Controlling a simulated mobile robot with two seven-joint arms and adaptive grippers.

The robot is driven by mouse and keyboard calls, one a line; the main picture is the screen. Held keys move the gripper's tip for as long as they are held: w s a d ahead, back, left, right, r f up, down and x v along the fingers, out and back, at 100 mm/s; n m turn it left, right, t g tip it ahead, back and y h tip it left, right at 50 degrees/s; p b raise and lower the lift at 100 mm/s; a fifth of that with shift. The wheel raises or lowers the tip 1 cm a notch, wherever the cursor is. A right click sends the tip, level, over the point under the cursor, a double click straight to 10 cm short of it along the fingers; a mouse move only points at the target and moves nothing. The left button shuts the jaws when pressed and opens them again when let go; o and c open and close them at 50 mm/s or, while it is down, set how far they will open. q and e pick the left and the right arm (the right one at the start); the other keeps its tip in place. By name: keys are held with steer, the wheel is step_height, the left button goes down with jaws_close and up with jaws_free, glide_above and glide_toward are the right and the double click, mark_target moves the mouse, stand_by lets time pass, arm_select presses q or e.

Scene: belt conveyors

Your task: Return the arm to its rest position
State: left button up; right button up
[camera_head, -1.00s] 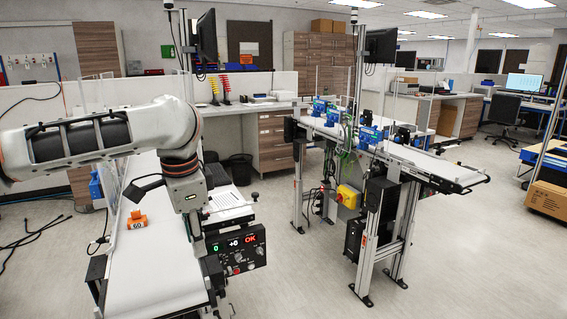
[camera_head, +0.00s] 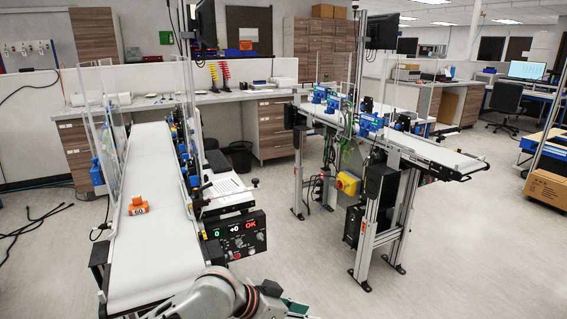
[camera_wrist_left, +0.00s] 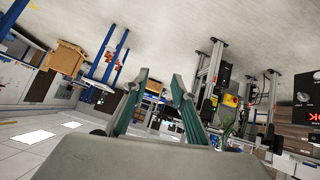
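My left arm is low at the bottom edge of the head view, in front of the left conveyor (camera_head: 155,245). Part of my left gripper (camera_head: 293,306) shows there as a greenish piece, cut off by the frame edge. In the left wrist view, the two green fingers of my left gripper (camera_wrist_left: 160,77) stand apart with nothing between them. The wrist picture is upside down, with the floor at the top. My right gripper is in neither view.
An orange weight marked 60 (camera_head: 138,206) rests on the left conveyor's white belt. A control box with lit digits (camera_head: 236,236) is mounted on that conveyor's right side, near my arm. A second conveyor (camera_head: 430,155) stands at right. Open floor (camera_head: 300,250) lies between them.

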arm_select(q)
steer(key=s+a+f+n+t+y, duration=0.25)
steer(key=s+a+f, duration=0.25)
steer(key=a+f, duration=0.4)
steer(key=s+a+f+n+t+y, duration=0.2)
steer(key=s+a+f+n+t, duration=0.3)
steer(key=a+f, duration=0.45)
steer(key=s+a+f+g+y, duration=0.1)
steer(key=s+a+f+y, duration=0.1)
steer(key=s+a+f, duration=0.3)
steer(key=s+a, duration=0.3)
steer(key=s, duration=0.2)
steer(key=shift+a+m, duration=0.35)
